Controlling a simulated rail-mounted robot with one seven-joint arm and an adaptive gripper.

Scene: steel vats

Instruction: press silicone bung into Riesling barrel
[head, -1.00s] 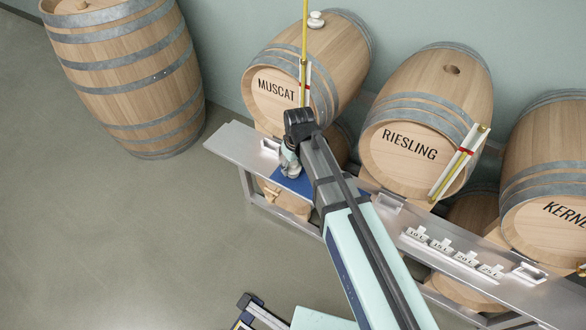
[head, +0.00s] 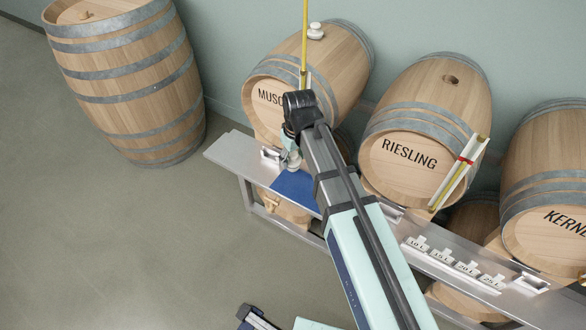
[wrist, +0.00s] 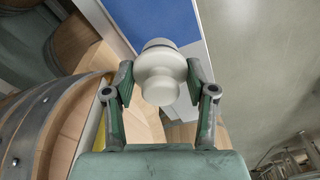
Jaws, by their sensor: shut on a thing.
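The Riesling barrel (head: 421,130) lies on its side in the rack at right of centre in the head view. Its dark bung hole (head: 451,79) is open on top. My gripper (wrist: 161,84) is shut on a white silicone bung (wrist: 160,72), seen large between the two fingers in the wrist view. In the head view my gripper (head: 291,158) is above the shelf near the blue mat, left of the Riesling barrel, and the bung in it is mostly hidden.
The Muscat barrel (head: 335,60) has a white bung (head: 315,30) on top. A steel shelf (head: 235,154) with a blue mat (head: 295,187) and several volume tags (head: 467,267) runs before the barrels. A third barrel (head: 548,165) is at right; another barrel (head: 130,90) stands upright at left.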

